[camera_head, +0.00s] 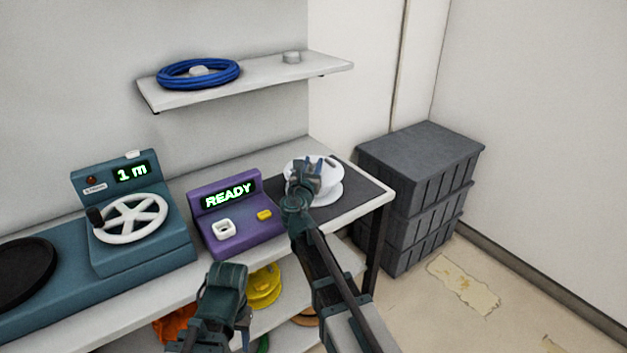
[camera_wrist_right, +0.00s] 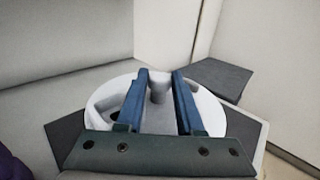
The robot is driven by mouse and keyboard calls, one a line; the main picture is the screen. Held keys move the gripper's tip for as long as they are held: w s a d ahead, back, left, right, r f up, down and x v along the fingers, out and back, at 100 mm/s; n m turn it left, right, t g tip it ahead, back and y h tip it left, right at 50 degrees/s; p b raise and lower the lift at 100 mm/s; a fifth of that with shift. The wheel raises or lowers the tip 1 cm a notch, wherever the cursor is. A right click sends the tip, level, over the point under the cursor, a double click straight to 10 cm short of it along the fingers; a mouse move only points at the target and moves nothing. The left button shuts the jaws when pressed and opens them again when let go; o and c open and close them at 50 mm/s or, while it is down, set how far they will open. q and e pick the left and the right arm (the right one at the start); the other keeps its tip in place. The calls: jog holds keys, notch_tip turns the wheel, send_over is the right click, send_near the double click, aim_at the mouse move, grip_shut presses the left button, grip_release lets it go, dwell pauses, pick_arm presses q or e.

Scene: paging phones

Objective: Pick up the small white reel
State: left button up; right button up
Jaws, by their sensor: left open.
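The small white reel (camera_head: 329,191) is on the dark mat at the right end of the bench. My right gripper (camera_head: 314,165) is over it in the head view and hides part of it. In the right wrist view, the two blue fingers (camera_wrist_right: 160,78) are apart, with the reel's hub between their tips and the reel's white rim (camera_wrist_right: 210,112) around them. I cannot tell whether the fingers press on the hub. My left gripper (camera_head: 228,275) is open and empty, low in front of the bench's front edge.
A purple READY box (camera_head: 240,233) and a teal machine with a white handwheel (camera_head: 130,218) stand left of the mat (camera_head: 362,190). A shelf (camera_head: 275,72) above holds a blue coil (camera_head: 185,82). Stacked grey crates (camera_head: 420,165) stand at the right. A yellow reel (camera_head: 265,287) lies below.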

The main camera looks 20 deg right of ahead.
grip_shut()
dwell(0.9)
